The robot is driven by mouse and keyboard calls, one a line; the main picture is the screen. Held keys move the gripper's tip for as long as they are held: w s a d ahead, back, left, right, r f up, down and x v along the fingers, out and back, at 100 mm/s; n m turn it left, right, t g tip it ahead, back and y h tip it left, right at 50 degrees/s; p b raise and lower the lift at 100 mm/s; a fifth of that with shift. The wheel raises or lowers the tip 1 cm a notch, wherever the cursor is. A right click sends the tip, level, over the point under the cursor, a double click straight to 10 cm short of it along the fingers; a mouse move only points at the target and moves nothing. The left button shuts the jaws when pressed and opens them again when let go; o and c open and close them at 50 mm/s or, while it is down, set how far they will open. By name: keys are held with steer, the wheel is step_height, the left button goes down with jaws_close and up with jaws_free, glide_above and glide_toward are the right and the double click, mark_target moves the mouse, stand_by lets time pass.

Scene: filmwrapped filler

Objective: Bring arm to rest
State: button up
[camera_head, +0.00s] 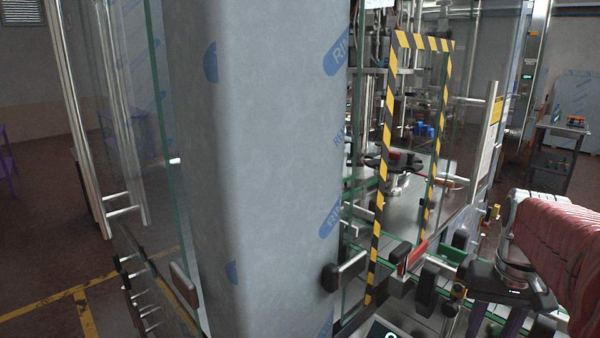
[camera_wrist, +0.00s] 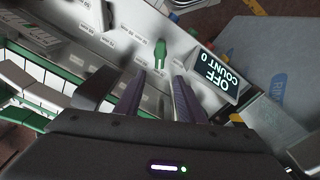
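My arm, in a red sleeve (camera_head: 565,240), reaches in from the right edge of the head view. My gripper (camera_head: 495,325) hangs at the lower right there, fingers pointing down, its tips near or past the bottom edge. In the wrist view my gripper (camera_wrist: 159,80) shows two dark purple fingers spread apart with nothing held between them. A green knob (camera_wrist: 160,52) on a light labelled panel (camera_wrist: 125,30) shows just beyond the gap between the fingertips. I cannot tell how far the tips are from it.
A display (camera_wrist: 220,72) reading OFF, COUNT 0 is right of the knob. A white-and-green conveyor (camera_wrist: 35,85) lies at left. In the head view, a film-wrapped column (camera_head: 265,170), glass panels and a striped door frame (camera_head: 385,150) stand close by. Open floor (camera_head: 60,270) lies left.

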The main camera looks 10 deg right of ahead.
steer(key=s+a+n+t, duration=0.2)
steer(key=a, duration=0.9)
steer(key=s+a+n+t, duration=0.3)
steer(key=a, duration=0.9)
steer(key=shift+s+a+f, duration=0.15)
steer(key=shift+a+f, duration=0.1)
steer(key=shift+f, duration=0.15)
